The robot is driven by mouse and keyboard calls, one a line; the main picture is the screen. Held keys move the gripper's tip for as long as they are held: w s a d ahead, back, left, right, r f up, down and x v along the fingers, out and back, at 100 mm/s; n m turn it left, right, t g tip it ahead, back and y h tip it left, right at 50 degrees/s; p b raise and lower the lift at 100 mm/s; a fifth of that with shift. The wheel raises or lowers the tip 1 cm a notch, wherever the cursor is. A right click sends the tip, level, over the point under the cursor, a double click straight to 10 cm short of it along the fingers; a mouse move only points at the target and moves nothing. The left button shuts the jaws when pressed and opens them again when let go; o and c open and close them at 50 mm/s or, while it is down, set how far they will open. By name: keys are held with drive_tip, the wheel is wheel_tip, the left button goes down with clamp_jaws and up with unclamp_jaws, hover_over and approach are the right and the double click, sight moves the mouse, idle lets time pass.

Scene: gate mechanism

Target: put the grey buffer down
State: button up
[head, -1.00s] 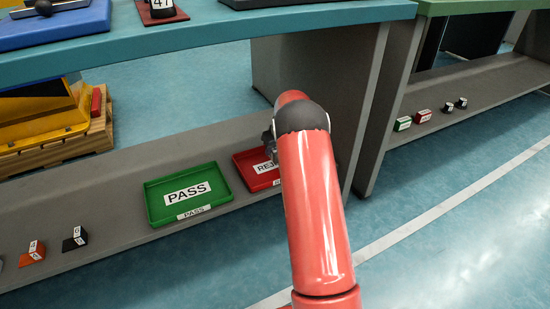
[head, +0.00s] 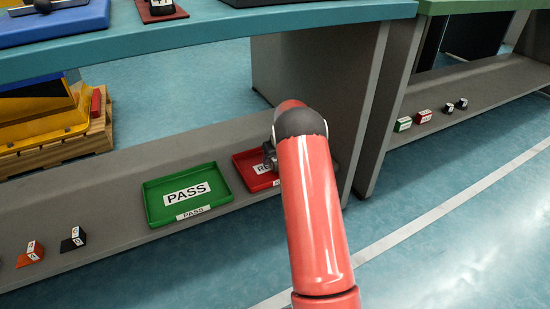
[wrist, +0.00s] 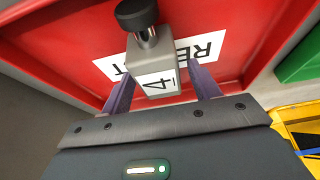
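The grey buffer (wrist: 153,68) is a block with a black knob on top and a white label reading 4. In the wrist view it appears over the red REJECT tray (wrist: 257,30), in front of its white card. My gripper (wrist: 162,80) has its two purple fingers on either side of the buffer. A gap shows between the buffer and the right finger, so the fingers look open. The left finger is close to or touching it. In the head view my gripper (head: 270,156) is over the red tray (head: 241,166), and my arm hides the tray's right side.
The green PASS tray (head: 153,208) stands just left of the red one on the grey shelf (head: 115,220). Small orange (head: 28,259) and black (head: 68,245) blocks lie further left. The blue-green worktop (head: 230,30) overhangs behind, and a grey upright panel (head: 345,100) rises right of my gripper.

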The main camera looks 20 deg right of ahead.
drive_tip(key=shift+s+r, duration=0.1)
drive_tip(key=shift+r, duration=0.5)
drive_tip(key=p+v, duration=0.2)
drive_tip(key=v, duration=0.9)
drive_tip(key=s+a+r, duration=1.3)
drive_tip(key=s+r, duration=0.2)
drive_tip(key=r, duration=0.2)
drive_tip(key=s+a, duration=0.4)
drive_tip(key=s, duration=0.8)
drive_tip(key=s+a+t, duration=0.1)
drive_tip(key=s+a, duration=0.3)
drive_tip(key=s, duration=0.9)
drive_tip(key=shift+r, duration=0.15)
